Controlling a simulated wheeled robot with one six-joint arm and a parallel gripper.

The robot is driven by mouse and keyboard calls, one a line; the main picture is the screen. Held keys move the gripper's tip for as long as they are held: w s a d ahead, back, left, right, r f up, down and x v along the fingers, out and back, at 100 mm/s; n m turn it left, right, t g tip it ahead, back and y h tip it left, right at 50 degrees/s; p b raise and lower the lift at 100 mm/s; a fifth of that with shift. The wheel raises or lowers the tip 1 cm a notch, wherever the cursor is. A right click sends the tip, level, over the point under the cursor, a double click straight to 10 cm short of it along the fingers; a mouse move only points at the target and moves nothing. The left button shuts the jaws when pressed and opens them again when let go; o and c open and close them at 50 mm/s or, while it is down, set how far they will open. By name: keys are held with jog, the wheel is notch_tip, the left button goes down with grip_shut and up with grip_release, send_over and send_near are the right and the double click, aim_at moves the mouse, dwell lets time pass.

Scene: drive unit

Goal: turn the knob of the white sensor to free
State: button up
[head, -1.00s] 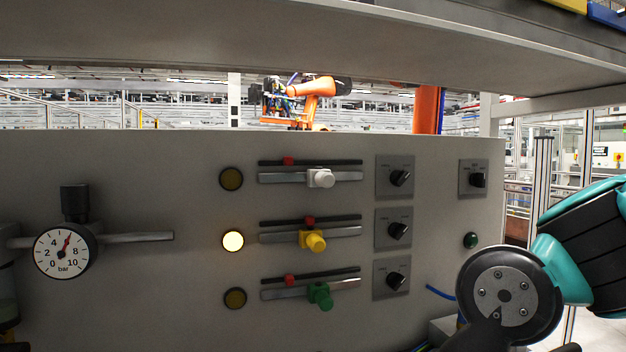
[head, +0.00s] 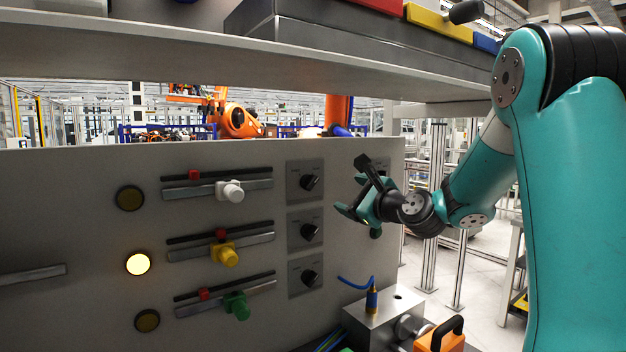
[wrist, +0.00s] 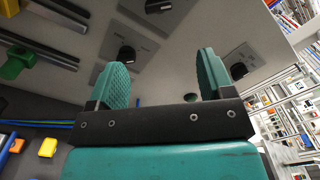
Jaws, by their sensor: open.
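The white sensor (head: 231,190) sits on the top rail of the grey panel, near a red marker. In its row to the right is a black knob (head: 311,182) on a grey plate; its labels are too small to read. The middle knob (head: 309,231) and bottom knob (head: 309,277) are below it. My gripper (head: 352,196) is open and empty, right of the top knob and apart from it, in front of the panel's right part.
The yellow sensor (head: 225,255) and green sensor (head: 236,305) sit on lower rails. The middle lamp (head: 138,263) is lit. A shelf (head: 180,50) overhangs the panel. A metal block with a blue cable (head: 372,300) stands below my gripper. A separate knob (wrist: 238,69) shows in the wrist view.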

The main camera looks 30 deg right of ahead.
aim_at(314, 184)
jog(key=w+p, duration=0.2)
jog(key=w, duration=0.3)
jog(key=w+p, duration=0.2)
jog(key=w, duration=0.3)
jog(key=w+p, duration=0.2)
jog(key=w, duration=0.3)
jog(key=shift+a+p, duration=0.3)
jog(key=shift+a, duration=0.05)
jog(key=shift+w, duration=0.55)
jog(key=c, duration=0.9)
